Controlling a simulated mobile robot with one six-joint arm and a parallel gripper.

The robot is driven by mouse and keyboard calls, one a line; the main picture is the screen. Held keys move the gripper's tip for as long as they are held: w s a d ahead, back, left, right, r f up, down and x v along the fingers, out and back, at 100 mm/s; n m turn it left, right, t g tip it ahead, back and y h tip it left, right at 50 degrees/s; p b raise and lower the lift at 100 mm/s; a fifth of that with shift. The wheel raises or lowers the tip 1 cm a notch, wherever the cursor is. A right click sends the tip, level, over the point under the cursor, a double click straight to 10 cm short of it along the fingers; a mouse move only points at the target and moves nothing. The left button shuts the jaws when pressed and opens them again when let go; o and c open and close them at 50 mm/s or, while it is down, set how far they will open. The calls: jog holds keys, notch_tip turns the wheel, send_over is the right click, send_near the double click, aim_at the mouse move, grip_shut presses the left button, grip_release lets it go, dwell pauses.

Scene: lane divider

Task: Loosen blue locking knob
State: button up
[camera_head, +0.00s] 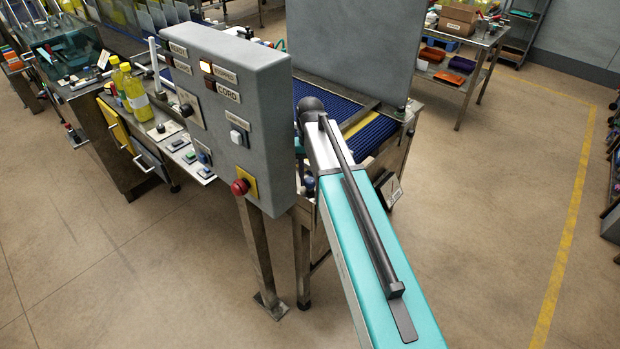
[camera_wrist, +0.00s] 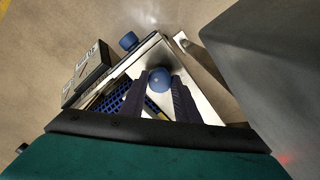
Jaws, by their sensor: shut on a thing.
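In the wrist view, a round blue locking knob (camera_wrist: 159,78) sits at the end of my gripper (camera_wrist: 160,87). The two dark fingers lie on either side of it and are shut on it. A second blue knob (camera_wrist: 128,41) stands farther up and left, clear of the fingers. In the head view, my teal arm reaches toward the conveyor, and my gripper is hidden behind the arm and control box. The knob's stem and how far it is turned cannot be seen.
A grey control box (camera_head: 240,110) with a red stop button (camera_head: 240,187) stands left of my arm. The blue belt (camera_head: 335,100) runs behind it, with a grey panel (camera_head: 355,45) above. A table with trays (camera_head: 455,78) is at the back right. The right floor is open.

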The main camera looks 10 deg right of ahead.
aim_at(310, 180)
jog(key=n+b, duration=0.1)
jog(key=n, duration=0.3)
jog(key=shift+n+b, duration=0.3)
jog(key=shift+b, duration=0.05)
jog(key=n+b, duration=0.1)
jog(key=n, duration=0.3)
jog(key=n+b, duration=0.1)
jog(key=n, duration=0.8)
jog(key=shift+s+f+b, duration=0.1)
jog(key=shift+b, duration=0.2)
jog(key=o, duration=1.1)
jog(key=shift+c, duration=0.2)
jog(key=shift+r, duration=0.25)
notch_tip(310, 180, up, 14)
jog(key=b, duration=0.4)
jog(key=shift+f, duration=0.25)
